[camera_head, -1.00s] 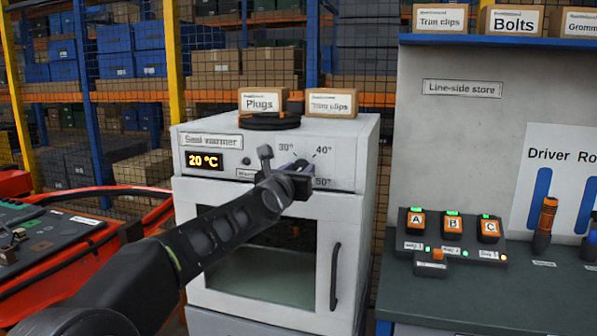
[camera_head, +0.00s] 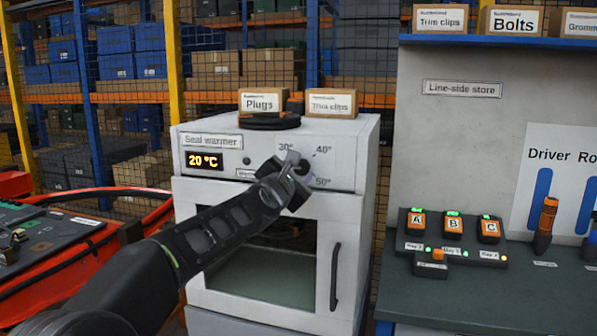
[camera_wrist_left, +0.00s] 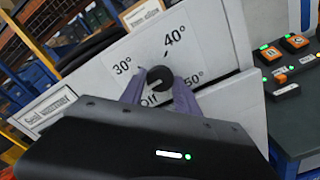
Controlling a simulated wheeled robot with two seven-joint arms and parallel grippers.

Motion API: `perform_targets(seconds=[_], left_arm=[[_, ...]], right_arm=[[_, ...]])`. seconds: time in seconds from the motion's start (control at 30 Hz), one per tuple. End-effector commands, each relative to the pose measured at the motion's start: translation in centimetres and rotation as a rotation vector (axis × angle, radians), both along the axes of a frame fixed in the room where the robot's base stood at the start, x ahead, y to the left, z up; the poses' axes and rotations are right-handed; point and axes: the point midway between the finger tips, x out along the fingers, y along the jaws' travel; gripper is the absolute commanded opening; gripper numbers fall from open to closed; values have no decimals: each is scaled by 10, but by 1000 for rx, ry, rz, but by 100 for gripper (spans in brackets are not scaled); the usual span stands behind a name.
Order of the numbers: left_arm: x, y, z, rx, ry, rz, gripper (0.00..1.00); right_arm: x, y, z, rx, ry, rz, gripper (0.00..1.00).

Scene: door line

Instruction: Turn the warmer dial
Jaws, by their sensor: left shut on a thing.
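The seal warmer (camera_head: 345,156) is a white cabinet with an orange display (camera_head: 205,161) reading 20 °C. Its dial (camera_wrist_left: 159,78) is a dark round knob with 30°, 40° and 50° printed around it, seen in the left wrist view. My left gripper (camera_wrist_left: 160,88) has its two purple fingers on either side of the dial and is shut on it. In the head view my left gripper (camera_head: 294,170) covers the dial at the warmer's panel. The wrist camera sees the panel tilted. My right gripper is not in view.
Boxes and a black coil (camera_head: 269,121) sit on top.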

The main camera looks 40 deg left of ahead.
Motion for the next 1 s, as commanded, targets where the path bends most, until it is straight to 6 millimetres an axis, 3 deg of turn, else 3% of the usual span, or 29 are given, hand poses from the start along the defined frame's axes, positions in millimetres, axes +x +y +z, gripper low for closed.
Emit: perform_targets(seconds=[1.0], left_arm=[[0,0,0,912,321,-2,0]], right_arm=[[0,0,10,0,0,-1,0]])
